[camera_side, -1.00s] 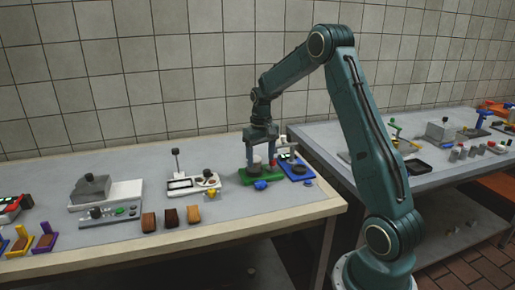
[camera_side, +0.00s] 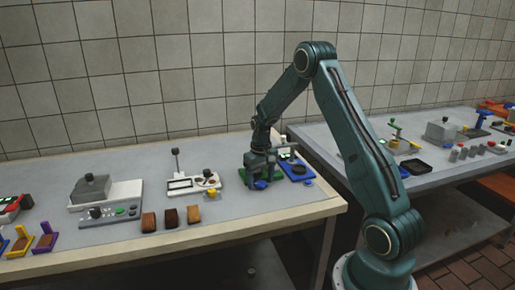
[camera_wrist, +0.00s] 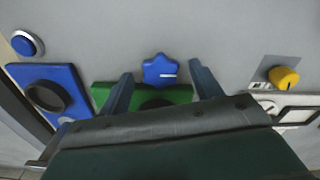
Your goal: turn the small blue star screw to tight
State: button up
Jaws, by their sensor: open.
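The small blue star screw (camera_wrist: 160,70) shows in the wrist view, with a short white mark pointing right. It sits at the front edge of a green block (camera_wrist: 180,95). My gripper (camera_wrist: 161,76) is open, with one finger to the left of the star and one to the right, and a visible gap on each side. In the side view the star (camera_side: 261,185) shows low at the front of the green block, and my gripper (camera_side: 262,178) is down right by it. My gripper hides most of the green block there.
A blue block (camera_wrist: 68,75) with a dark round part stands left of the green one in the wrist view, with a round blue button (camera_wrist: 27,44) beyond it. A yellow knob (camera_wrist: 284,77) is at right. The grey tabletop (camera_wrist: 150,25) ahead of the star is clear.

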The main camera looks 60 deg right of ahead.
jog(key=c, duration=1)
jog(key=shift+o, duration=0.2)
jog(key=shift+m, duration=0.3)
jog(key=m, duration=0.3)
jog(key=shift+m, duration=1.9)
jog(key=o, duration=1)
jog(key=shift+c, duration=0.2)
jog(key=shift+r, duration=0.1)
